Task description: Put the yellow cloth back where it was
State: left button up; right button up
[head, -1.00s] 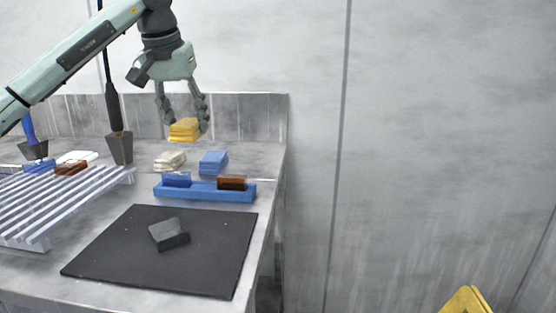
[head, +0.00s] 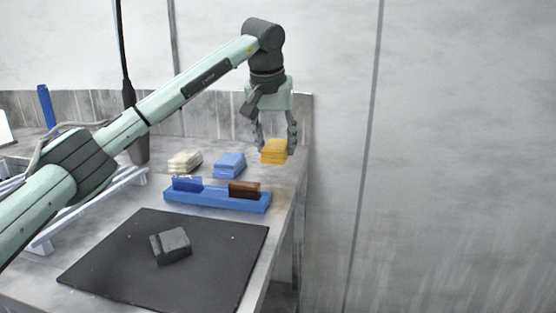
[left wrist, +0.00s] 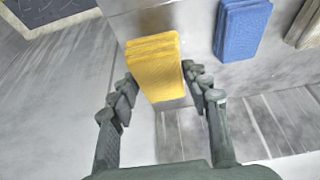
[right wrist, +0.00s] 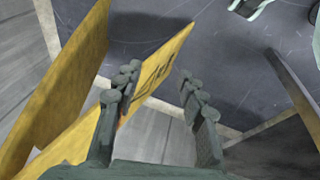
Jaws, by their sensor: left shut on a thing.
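The yellow cloth (head: 274,152) is a folded stack at the right end of the bench, right of the folded blue cloth (head: 230,165). My left gripper (head: 276,143) comes down from above and is shut on it. In the left wrist view the yellow cloth (left wrist: 155,66) sits between the fingers (left wrist: 162,82), near the bench edge. I cannot tell whether it touches the bench top. A folded cream cloth (head: 185,161) lies left of the blue one. My right gripper shows only in the right wrist view (right wrist: 158,82), with its fingers apart.
A blue holder (head: 218,201) with a blue and a brown block stands in front of the cloths. A black mat (head: 205,285) carries a dark grey block (head: 171,246). Yellow panels (right wrist: 65,85) stand close to my right gripper. The floor right of the bench is clear.

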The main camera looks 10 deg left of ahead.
aim_at(278, 160)
pick_arm(q)
jog(key=shift+w+d+f, duration=0.1)
jog(key=shift+d+f, duration=0.15)
jog(key=shift+f, duration=1.9)
jog(key=shift+f, duration=0.15)
jog(key=o, duration=1)
jog(key=v, duration=1.2)
